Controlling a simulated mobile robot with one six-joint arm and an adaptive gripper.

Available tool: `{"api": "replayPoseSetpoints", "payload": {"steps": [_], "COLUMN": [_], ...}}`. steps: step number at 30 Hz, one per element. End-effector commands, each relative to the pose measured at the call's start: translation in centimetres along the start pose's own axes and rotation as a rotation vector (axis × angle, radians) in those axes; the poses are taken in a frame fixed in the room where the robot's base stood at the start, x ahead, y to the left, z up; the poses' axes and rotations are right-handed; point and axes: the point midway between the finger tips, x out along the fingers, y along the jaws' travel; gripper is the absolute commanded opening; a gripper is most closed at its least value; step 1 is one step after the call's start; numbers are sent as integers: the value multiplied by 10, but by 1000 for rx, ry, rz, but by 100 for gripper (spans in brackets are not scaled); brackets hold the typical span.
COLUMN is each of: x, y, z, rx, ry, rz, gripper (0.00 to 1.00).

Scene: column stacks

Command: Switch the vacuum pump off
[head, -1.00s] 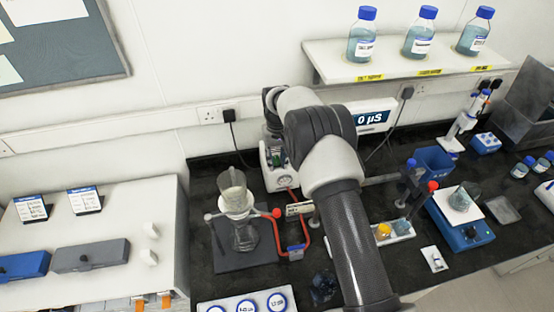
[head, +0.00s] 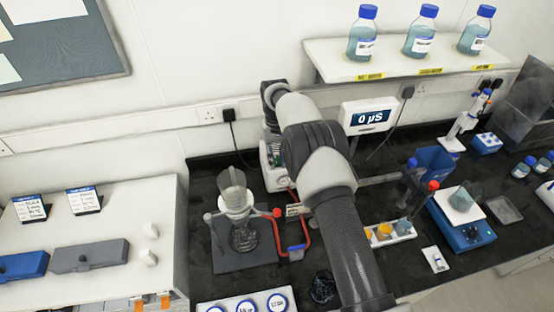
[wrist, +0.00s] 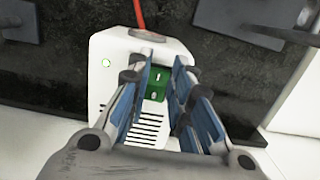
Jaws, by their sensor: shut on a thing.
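The vacuum pump is a white box; in the wrist view (wrist: 115,100) it shows a lit green light, slots and a round dial at its far end. Its green rocker switch (wrist: 153,92) lies between my fingers. My gripper (wrist: 165,68) has its blue-padded fingers on either side of the switch, shut on it; the exact contact is partly hidden. In the head view the pump (head: 273,178) stands against the wall, partly covered by my arm, and my fingers are hard to make out.
A red hose (head: 304,230) runs from the pump to the flask (head: 243,235) on a dark stand. A white display (head: 370,115) hangs on the wall to the right. A shelf (head: 400,66) with blue-capped bottles is above.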

Motion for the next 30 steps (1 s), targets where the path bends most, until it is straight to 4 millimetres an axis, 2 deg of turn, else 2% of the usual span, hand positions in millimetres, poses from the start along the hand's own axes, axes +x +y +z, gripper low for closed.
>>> {"api": "replayPoseSetpoints", "payload": {"steps": [8, 9, 17, 26, 30], "x": [-1, -1, 0, 0, -9], "y": [0, 0, 0, 0, 0], "z": [0, 0, 0, 0, 0], "rx": [0, 0, 0, 0, 0], "ry": [0, 0, -1, -1, 0], "rz": [0, 0, 0, 0, 0], "gripper": [0, 22, 39, 40, 40]}}
